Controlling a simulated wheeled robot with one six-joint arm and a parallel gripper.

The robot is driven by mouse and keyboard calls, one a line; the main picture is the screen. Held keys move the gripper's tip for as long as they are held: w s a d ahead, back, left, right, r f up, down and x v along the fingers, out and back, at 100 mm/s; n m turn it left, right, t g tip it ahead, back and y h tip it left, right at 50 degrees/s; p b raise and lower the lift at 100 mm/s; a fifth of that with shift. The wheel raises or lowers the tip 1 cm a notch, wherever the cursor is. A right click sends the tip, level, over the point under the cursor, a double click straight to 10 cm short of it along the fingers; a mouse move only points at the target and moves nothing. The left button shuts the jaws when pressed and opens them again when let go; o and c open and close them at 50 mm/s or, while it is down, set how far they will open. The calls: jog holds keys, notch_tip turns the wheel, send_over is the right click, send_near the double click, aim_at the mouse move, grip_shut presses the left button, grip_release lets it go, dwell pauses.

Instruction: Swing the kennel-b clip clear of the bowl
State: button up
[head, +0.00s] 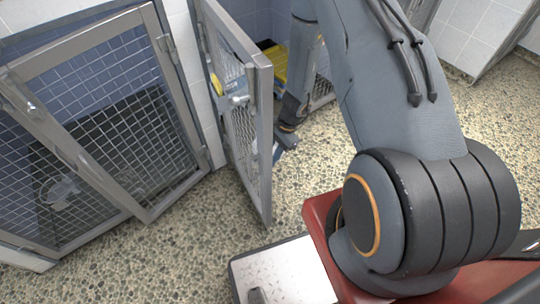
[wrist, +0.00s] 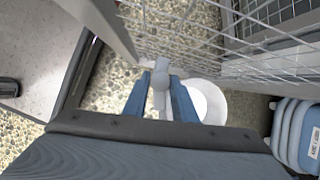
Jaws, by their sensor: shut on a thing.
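In the wrist view my gripper (wrist: 160,108) has its two blue fingers on either side of a pale grey clip (wrist: 160,82) with a rounded knob, and it is shut on it. A round white bowl (wrist: 208,100) is just right of the fingers, partly hidden by the right finger. I cannot tell whether the clip touches the bowl. A pale fitting with a knob (head: 238,99) is on that door's frame.
A closed mesh kennel (head: 100,130) stands at left, with a bowl-like thing (head: 60,190) behind its mesh. Yellow material (head: 272,65) lies behind the open door. A blue-grey labelled container (wrist: 298,132) is at the wrist view's right. Pebbled floor (head: 310,165) is open right of the door.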

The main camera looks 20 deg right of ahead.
jog(key=m+p, duration=0.1)
jog(key=m+t, duration=0.1)
jog(key=m, duration=0.1)
jog(key=m+t+p, duration=0.1)
jog(key=m, duration=0.1)
jog(key=shift+s+r+p, duration=0.15)
jog(key=shift+s+p, duration=0.1)
jog(key=shift+p, duration=0.05)
jog(key=shift+a+m+t+p, duration=0.1)
jog(key=shift+m+t+p, duration=0.75)
jog(key=shift+m, duration=0.85)
jog(key=shift+w, duration=0.1)
jog(key=o, duration=1)
jog(key=shift+o, duration=0.2)
jog(key=v, duration=0.7)
jog(key=shift+r, duration=0.35)
